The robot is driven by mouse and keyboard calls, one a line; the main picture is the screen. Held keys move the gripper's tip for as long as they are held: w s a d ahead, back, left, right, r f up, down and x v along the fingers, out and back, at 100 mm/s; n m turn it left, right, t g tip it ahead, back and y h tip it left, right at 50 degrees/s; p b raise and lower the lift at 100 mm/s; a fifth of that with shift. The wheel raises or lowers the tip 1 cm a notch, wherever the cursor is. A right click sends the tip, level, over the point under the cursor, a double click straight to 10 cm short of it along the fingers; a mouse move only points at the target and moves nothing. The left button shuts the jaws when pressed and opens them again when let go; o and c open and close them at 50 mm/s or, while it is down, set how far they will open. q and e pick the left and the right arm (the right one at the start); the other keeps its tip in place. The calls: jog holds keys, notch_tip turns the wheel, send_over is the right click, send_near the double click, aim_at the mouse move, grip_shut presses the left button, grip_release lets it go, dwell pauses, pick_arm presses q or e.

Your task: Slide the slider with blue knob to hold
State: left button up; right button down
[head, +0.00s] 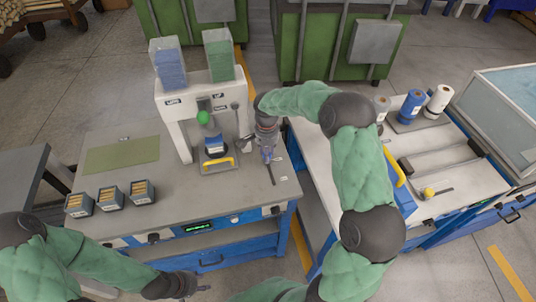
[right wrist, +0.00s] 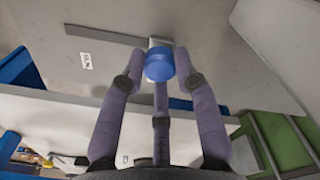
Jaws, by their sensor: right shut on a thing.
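The slider's blue knob (right wrist: 159,65) is between the fingertips of my right gripper (right wrist: 158,72) in the right wrist view. That gripper is shut on the knob. The knob sits on a small grey block at one end of a dark slot (right wrist: 105,35) in the grey tabletop. A small white label (right wrist: 87,61) lies beside the slot; its print is too small to read surely. In the head view my right gripper (head: 268,155) is at the right side of the table and mostly hides the knob. My left gripper (head: 190,286) is low at the table's front, its fingers unclear.
A white press frame (head: 172,110) with a green ball and a yellow-handled tray (head: 218,166) stands left of my right gripper. Several dark boxes (head: 110,197) and a green mat (head: 121,155) are on the left. A second bench (head: 440,165) is at the right.

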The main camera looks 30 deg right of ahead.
jog(key=shift+w+r, duration=0.1)
jog(key=shift+w, duration=0.1)
jog(key=c, duration=0.9)
grip_release()
jog(key=shift+d, duration=0.1)
jog(key=shift+c, duration=0.2)
jog(key=shift+o, duration=0.2)
jog(key=shift+w, duration=0.15)
notch_tip(320, 180, up, 12)
